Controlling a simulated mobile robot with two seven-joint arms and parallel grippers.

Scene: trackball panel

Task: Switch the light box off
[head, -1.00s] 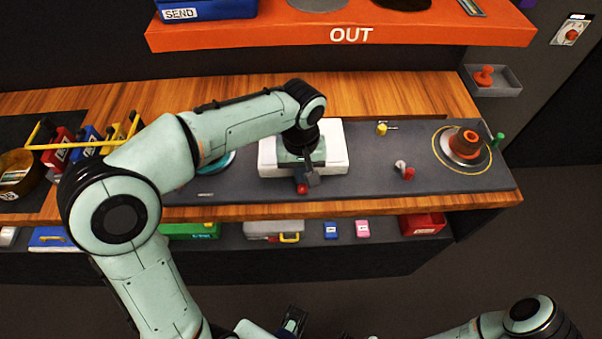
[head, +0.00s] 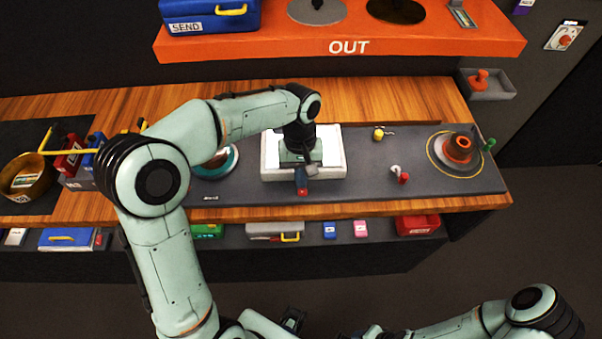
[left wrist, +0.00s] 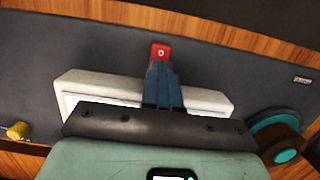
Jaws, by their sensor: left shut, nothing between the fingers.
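The light box (head: 268,172) is a low box with a pale frame and a bright white top, on the dark grey panel. It also shows in the left wrist view (left wrist: 85,82), partly hidden by my wrist. A small red switch (left wrist: 160,50) with a white mark sits at the box's front edge; it also shows in the head view (head: 302,191). My left gripper (head: 301,180) is shut and empty, pointing down over the box's front edge. In the left wrist view its fingertips (left wrist: 160,66) are right at the switch; whether they touch it I cannot tell.
The grey panel (head: 360,178) carries a yellow knob (head: 378,134), a red-tipped lever (head: 403,177) and an orange trackball mount (head: 459,149) at right. A teal round part (left wrist: 280,140) lies beside the box. An orange OUT shelf (head: 400,45) overhangs the back.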

